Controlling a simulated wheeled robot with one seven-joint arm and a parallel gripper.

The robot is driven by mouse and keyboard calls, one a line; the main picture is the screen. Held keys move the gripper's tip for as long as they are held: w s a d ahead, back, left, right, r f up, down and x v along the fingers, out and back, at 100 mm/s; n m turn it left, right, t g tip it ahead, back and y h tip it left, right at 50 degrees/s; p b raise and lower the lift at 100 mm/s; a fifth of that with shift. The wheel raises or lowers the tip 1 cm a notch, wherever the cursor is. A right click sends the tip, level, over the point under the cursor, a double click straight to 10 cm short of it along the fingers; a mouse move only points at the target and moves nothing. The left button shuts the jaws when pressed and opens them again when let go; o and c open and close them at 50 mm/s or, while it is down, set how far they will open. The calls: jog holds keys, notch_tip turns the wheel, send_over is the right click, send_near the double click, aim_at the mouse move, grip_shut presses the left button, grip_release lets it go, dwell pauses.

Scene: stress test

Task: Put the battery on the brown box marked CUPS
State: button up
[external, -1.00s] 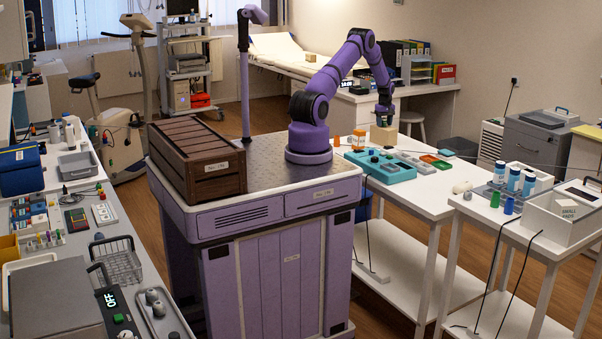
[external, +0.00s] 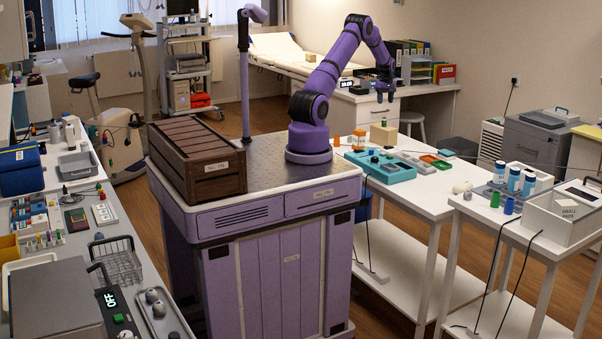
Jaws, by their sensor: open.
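A small light-brown box (external: 384,135) stands on the far end of the white table to my right. Any lettering on it is too small to read. A tiny dark thing (external: 384,123) shows at the top of this box; it may be the battery, but it is too small to tell. My gripper (external: 385,99) points down above the box, clear of it. It is open and I see nothing held in it.
A teal tray (external: 381,168) and several small coloured trays lie nearer. A dark brown slatted crate (external: 197,158) stands on my base top.

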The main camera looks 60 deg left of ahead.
jog(key=shift+r, duration=0.15)
jog(key=s+d+r+m+t, duration=0.1)
jog(key=s+d+r+m, duration=0.1)
jog(key=s+d+r, duration=0.55)
jog(key=s+d+r+m+t, duration=0.1)
jog(key=s+d+r+m, duration=0.3)
jog(key=r, duration=0.6)
jog(key=s+d+r+m, duration=0.1)
jog(key=s+d+r, duration=0.2)
jog(key=d+r, duration=0.5)
jog(key=s+d+r+m+t, duration=0.1)
jog(key=s+d+r+m, duration=0.2)
jog(key=s, duration=0.4)
jog(key=s+d+r+m+t, duration=0.1)
jog(key=s+d+r, duration=0.1)
jog(key=s+d, duration=0.4)
jog(key=s+d+f+m, duration=0.1)
jog(key=s+d+m, duration=0.1)
jog(key=s, duration=0.6)
jog(key=s+d+f+m+t, duration=0.1)
jog(key=s+d+f+m, duration=0.1)
jog(key=s, duration=0.7)
jog(key=shift+s+m, duration=0.3)
jog(key=shift+m, duration=0.1)
